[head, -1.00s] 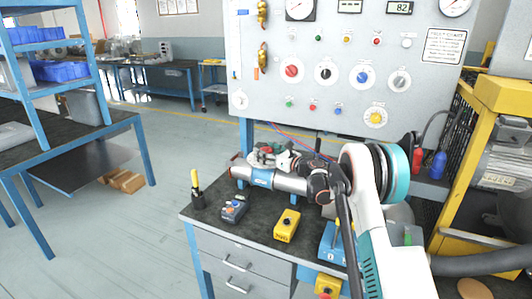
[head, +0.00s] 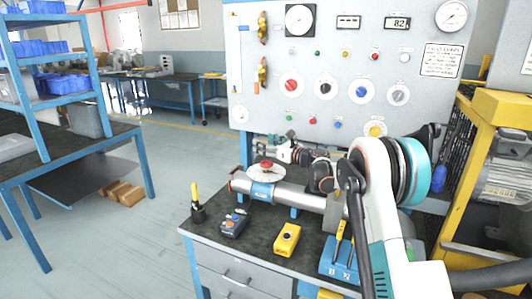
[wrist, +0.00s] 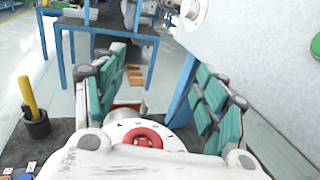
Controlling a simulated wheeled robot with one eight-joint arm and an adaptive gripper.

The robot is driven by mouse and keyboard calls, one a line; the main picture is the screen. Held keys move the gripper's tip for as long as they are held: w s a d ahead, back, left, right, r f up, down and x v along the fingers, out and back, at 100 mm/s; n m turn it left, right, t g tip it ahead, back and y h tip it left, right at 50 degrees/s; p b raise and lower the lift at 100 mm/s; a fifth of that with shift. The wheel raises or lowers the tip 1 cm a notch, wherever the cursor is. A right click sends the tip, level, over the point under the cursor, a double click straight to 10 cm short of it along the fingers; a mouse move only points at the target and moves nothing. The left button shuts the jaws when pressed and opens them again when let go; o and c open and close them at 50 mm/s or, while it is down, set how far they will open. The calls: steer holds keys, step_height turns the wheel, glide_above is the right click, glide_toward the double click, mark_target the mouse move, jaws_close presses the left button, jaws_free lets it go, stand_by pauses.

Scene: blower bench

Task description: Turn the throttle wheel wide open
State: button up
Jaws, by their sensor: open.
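The throttle wheel is a white disc with a red centre (head: 266,168), on top of a grey pipe (head: 296,194) with a blue band in the head view. In the wrist view the throttle wheel (wrist: 147,136) shows dark marks on its white face, low in the picture, partly hidden by my gripper's body. My gripper (wrist: 158,72) is open, with teal pads spread to the left and right of the wheel and nothing between them. In the head view my gripper (head: 272,149) is small, just behind and above the wheel. I cannot tell whether it touches the wheel.
A gauge panel (head: 330,60) with several knobs stands behind the bench. On the bench top (head: 258,226) are a pen cup (head: 198,212), a grey-blue box (head: 234,223), a yellow button box (head: 287,240) and a blue block (head: 338,262). A yellow frame (head: 490,170) stands at right.

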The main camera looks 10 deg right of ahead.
steer(key=shift+r, duration=0.2)
steer(key=shift+s+a+f+n+p, duration=0.15)
steer(key=shift+s+n, duration=0.1)
steer(key=shift+n, duration=0.3)
steer(key=shift+s+d+f+n+p, duration=0.1)
steer(key=shift+s+n+p, duration=0.1)
steer(key=shift+n, duration=0.35)
steer(key=s+f+n+h+p, duration=0.2)
steer(key=s+n, duration=0.3)
steer(key=n, duration=0.5)
steer(key=n+t+h+p, duration=0.3)
steer(key=n+h+p, duration=0.1)
steer(key=n, duration=1.5)
glide_toward(270, 167)
steer(key=b+x, duration=0.2)
steer(key=x, duration=1)
steer(key=shift+w+a, duration=0.2)
steer(key=shift+w, duration=0.1)
steer(key=shift+c, duration=0.2)
steer(key=shift+n, duration=0.3)
steer(key=c, duration=1)
